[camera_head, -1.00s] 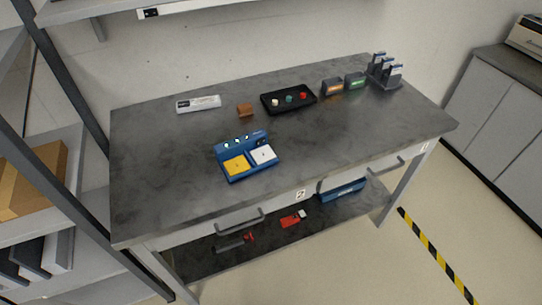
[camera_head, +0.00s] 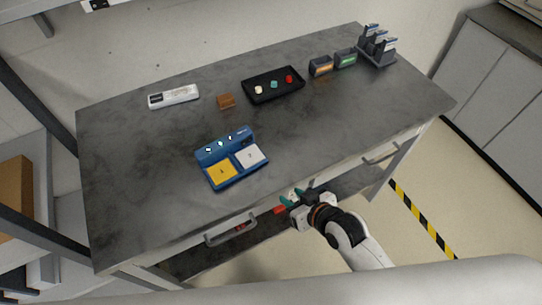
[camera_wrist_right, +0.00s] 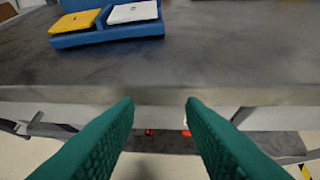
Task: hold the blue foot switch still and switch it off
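The blue foot switch (camera_head: 233,177) lies on the grey table top near its front edge, with a yellow pad (camera_head: 221,171) on the left and a white pad (camera_head: 250,156) on the right. Small lit marks show along its raised back. In the right wrist view the foot switch (camera_wrist_right: 108,36) is at the top left, beyond the fingers. My right gripper (camera_head: 287,203) is in front of the table's front edge, to the right of the switch and apart from it. Its green fingers (camera_wrist_right: 160,105) are spread with nothing between them. My left gripper is not in view.
A black tray (camera_head: 273,97) with coloured buttons, a brown block (camera_head: 226,101), a white device (camera_head: 173,96), two small bins (camera_head: 333,65) and a rack (camera_head: 378,48) stand farther back. A drawer handle (camera_head: 231,229) juts from the front. The table around the switch is clear.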

